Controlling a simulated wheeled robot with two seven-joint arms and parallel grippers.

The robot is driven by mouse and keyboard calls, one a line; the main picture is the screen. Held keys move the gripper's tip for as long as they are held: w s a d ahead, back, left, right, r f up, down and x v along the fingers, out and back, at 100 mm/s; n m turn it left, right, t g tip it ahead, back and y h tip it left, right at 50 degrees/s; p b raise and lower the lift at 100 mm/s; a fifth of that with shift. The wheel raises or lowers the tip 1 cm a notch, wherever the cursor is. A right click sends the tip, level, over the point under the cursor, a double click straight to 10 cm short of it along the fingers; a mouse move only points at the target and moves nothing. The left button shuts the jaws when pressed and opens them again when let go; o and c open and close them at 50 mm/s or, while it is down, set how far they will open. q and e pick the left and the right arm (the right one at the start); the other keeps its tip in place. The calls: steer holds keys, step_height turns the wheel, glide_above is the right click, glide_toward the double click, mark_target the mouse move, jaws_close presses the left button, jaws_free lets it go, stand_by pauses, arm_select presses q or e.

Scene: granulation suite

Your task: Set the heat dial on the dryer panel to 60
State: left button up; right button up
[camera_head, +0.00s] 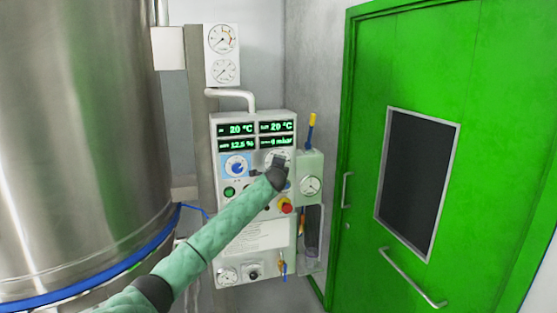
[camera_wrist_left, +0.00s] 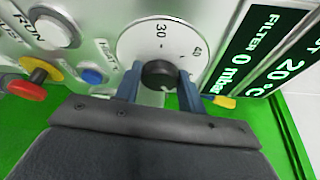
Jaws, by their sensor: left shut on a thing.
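The dryer panel (camera_head: 217,200) is on the back wall, with green displays reading 20 °C, 20 °C, 12.5 % and about 0 mbar. My left gripper (camera_head: 279,163) is at its upper right, in front of a white dial face (camera_head: 271,155). In the left wrist view my left gripper (camera_wrist_left: 160,82) is shut on the dial's black knob (camera_wrist_left: 160,73), one blue finger on each side. The dial face (camera_wrist_left: 142,40) shows the marks 30 and 40. The fingers and palm hide the rest of the scale, and the knob's pointer setting cannot be read. My right gripper is not in view.
A blue-faced dial (camera_head: 237,166) sits left of the held one. A red stop button (camera_head: 285,205) on yellow and a blue button (camera_wrist_left: 92,75) are close by. A gauge box (camera_head: 311,168) adjoins at right. A steel vessel (camera_head: 80,130) stands left, a green door (camera_head: 365,90) right.

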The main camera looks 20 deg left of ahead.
arm_select(q)
steer(key=shift+d+r+m+g+y+p, duration=0.15)
steer(key=shift+m+g+p, duration=0.45)
steer(key=shift+m+p, duration=0.6)
steer(key=shift+f+m+g+y+p, duration=0.1)
steer(key=shift+m+g+y+p, duration=0.15)
steer(key=shift+m+g+p, duration=0.65)
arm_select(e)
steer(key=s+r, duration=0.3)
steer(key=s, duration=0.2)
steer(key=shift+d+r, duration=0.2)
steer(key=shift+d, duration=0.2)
arm_select(q)
steer(key=shift+m, duration=0.5)
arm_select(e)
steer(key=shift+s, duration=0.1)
arm_select(q)
steer(key=o, duration=1)
steer(key=shift+w, duration=0.1)
steer(key=shift+c, duration=0.2)
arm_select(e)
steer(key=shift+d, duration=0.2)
